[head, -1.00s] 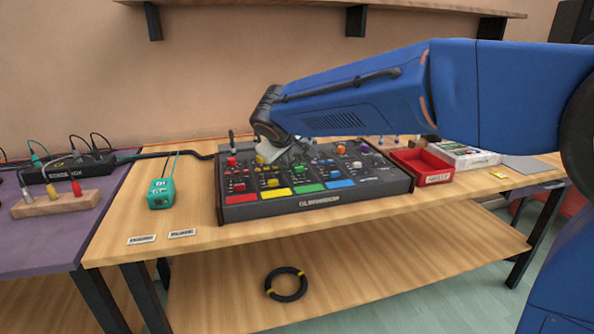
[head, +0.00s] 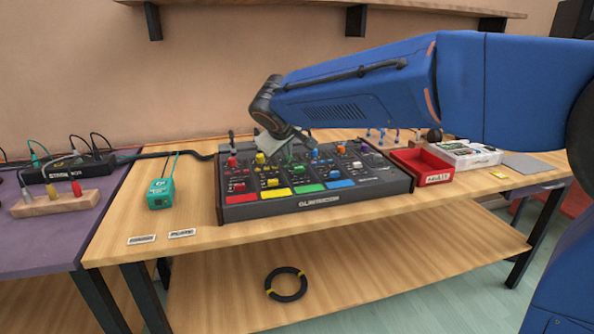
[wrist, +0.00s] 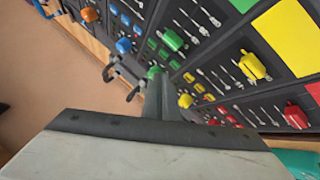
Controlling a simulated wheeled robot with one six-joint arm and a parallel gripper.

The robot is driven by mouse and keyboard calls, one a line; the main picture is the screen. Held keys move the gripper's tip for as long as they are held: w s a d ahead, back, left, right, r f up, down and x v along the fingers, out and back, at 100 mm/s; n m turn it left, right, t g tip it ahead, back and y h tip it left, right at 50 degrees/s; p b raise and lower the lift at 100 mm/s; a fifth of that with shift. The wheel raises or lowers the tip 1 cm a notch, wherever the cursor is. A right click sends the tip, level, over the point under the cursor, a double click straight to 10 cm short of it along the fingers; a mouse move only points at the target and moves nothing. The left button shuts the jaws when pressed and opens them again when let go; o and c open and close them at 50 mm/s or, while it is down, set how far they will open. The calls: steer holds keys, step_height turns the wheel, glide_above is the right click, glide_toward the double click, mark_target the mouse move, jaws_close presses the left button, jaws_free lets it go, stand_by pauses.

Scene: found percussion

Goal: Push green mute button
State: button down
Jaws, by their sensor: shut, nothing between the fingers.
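The mixer (head: 228,212) on the table has coloured channels, with a green pad (head: 307,188) in front of the green channel. In the wrist view, the green channel has a green fader cap (wrist: 173,38), a round green knob partly behind my fingers, and small green buttons (wrist: 163,50) between them. Which green button is the mute is not readable. My gripper (wrist: 158,80) is shut and empty, its fingers pointing toward the green channel near the knob. Contact cannot be judged. In the head view my wrist hides part of the mixer's back.
A teal box (head: 161,194) with a cord stands left of the mixer. A red tray (head: 433,179) sits close on its right. Yellow (wrist: 255,67) and blue (wrist: 123,45) controls flank the green channel. The table front is mostly clear.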

steer(key=shift+r, duration=2.6)
steer(key=s+d, duration=0.2)
steer(key=d, duration=0.2)
steer(key=s+d+f+m+g, duration=0.1)
steer(key=s+d, duration=0.1)
steer(key=d, duration=0.3)
steer(key=s+d+f+m, duration=0.1)
steer(key=s+d, duration=0.2)
steer(key=d, duration=0.1)
steer(key=shift+d+f+h, duration=0.1)
steer(key=shift+d+h, duration=0.2)
steer(key=shift+d, duration=0.05)
steer(key=s+d+f+m+g, duration=0.25)
steer(key=s+d+f, duration=0.25)
steer(key=s+d, duration=0.6)
steer(key=s+d+f+m, duration=0.2)
steer(key=s+d+f, duration=0.2)
steer(key=s, duration=0.6)
steer(key=s+d+f+m+y, duration=0.1)
steer(key=s+d+f+m, duration=0.1)
steer(key=s+f, duration=0.7)
steer(key=shift+s+d+g, duration=0.45)
steer(key=shift+s+d, duration=0.3)
steer(key=shift+d, duration=0.15)
